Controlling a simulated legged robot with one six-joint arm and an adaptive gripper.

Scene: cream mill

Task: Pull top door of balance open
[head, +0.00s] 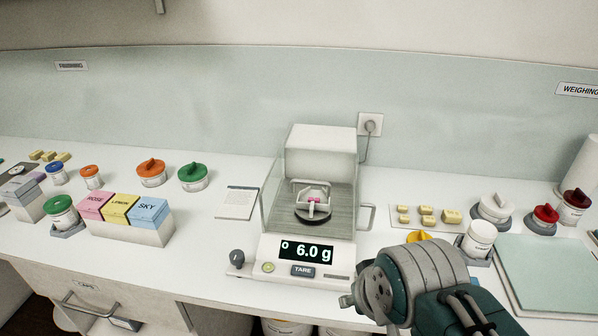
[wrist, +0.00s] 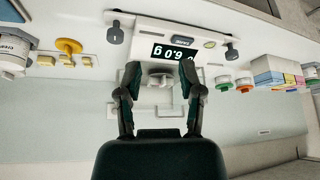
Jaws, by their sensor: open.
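The balance (head: 306,254) stands mid-counter, its lit display reading 6.0 g. It has clear glass walls and a white rear housing (head: 322,150). A pale handle-like piece (head: 313,184) shows above the dark pan and a small pink item (head: 314,201); I cannot tell for sure that it belongs to the top door. The glass top itself is hard to make out. In the wrist view my gripper (wrist: 163,76) is open, its two fingers on either side of a pale piece (wrist: 160,79) over the balance; contact is unclear. In the head view only my wrist shows, at lower right.
A side handle (head: 368,216) sticks out from the balance's right. Several yellow blocks (head: 426,215), white jars (head: 480,238) and red-lidded jars (head: 545,218) stand to the right. A labelled box row (head: 128,232) and lidded jars (head: 193,178) stand left. A notepad (head: 237,202) lies left of the balance.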

